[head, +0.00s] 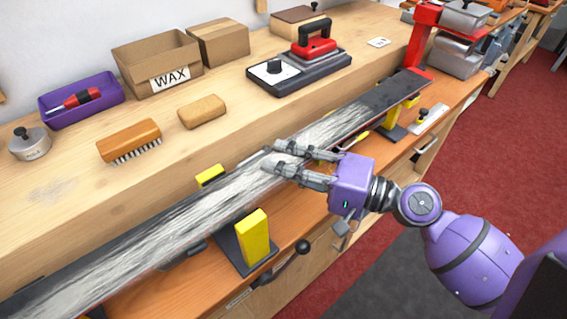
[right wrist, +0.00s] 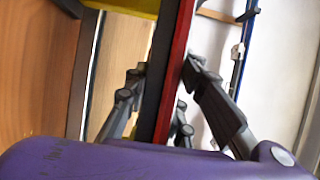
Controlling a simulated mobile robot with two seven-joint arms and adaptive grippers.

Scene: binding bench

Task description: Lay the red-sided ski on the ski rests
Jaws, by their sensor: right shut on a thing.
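The ski (head: 215,195) is long and dark with pale streaks on its upper face. It runs from lower left to upper right in the head view. Its red side (right wrist: 178,65) shows in the right wrist view. My right gripper (head: 272,158) is shut on the ski near its middle, with its fingers (right wrist: 165,80) on either side. Yellow blocks of the ski rests show at the near side (head: 253,238), beyond the ski (head: 210,175) and farther right (head: 392,128). I cannot tell whether the ski touches them. My left gripper is not in view.
A red vice-like stand (head: 420,38) is near the ski's far end.

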